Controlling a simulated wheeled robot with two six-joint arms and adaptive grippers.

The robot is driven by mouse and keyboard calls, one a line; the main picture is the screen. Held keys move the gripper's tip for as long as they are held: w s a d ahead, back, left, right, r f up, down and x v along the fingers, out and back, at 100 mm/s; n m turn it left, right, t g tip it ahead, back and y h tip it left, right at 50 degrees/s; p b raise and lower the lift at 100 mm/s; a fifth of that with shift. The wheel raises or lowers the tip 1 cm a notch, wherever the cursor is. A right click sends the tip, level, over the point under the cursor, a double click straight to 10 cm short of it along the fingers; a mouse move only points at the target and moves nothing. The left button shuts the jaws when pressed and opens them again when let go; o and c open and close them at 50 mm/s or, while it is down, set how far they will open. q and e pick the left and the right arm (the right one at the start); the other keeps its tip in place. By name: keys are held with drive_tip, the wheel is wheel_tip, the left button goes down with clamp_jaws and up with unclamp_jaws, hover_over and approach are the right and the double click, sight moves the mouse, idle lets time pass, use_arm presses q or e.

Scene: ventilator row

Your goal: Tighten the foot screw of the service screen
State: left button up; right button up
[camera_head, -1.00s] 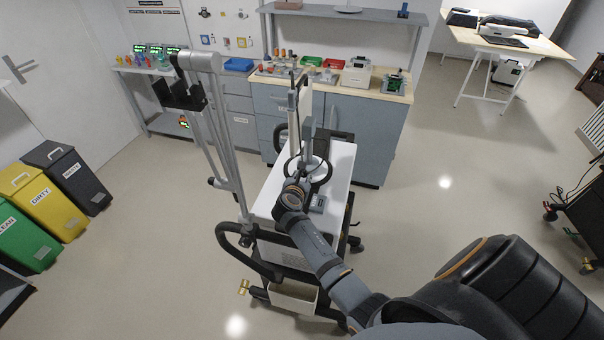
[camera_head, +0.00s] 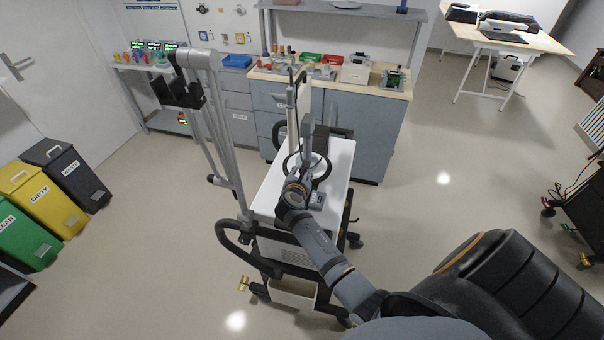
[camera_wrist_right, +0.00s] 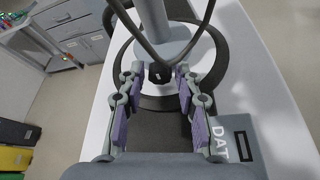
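The service screen (camera_head: 304,104) stands upright on the white cart top (camera_head: 338,160), seen nearly edge-on in the head view. Its round pale foot (camera_wrist_right: 185,48) has a dark ring around it, and a grey post rises from it. A small black knob (camera_wrist_right: 159,72), apparently the foot screw, shows at the near side of the foot in the right wrist view. My right gripper (camera_wrist_right: 159,86) is open, its purple-padded fingers apart on either side of the knob. I cannot tell whether they touch it. My left gripper is not in view.
A grey box with a "DAT" label (camera_wrist_right: 235,138) lies on the cart top beside the right finger. A grey jointed arm with a black holder (camera_head: 180,92) rises at the cart's left. A cabinet (camera_head: 350,128) with trays stands behind. Floor left of the cart is clear.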

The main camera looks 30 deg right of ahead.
drive_tip(key=v, duration=0.7)
drive_tip(key=shift+s+a+r, duration=0.2)
drive_tip(key=shift+s, duration=0.05)
drive_tip(key=shift+w+d+f, duration=0.1)
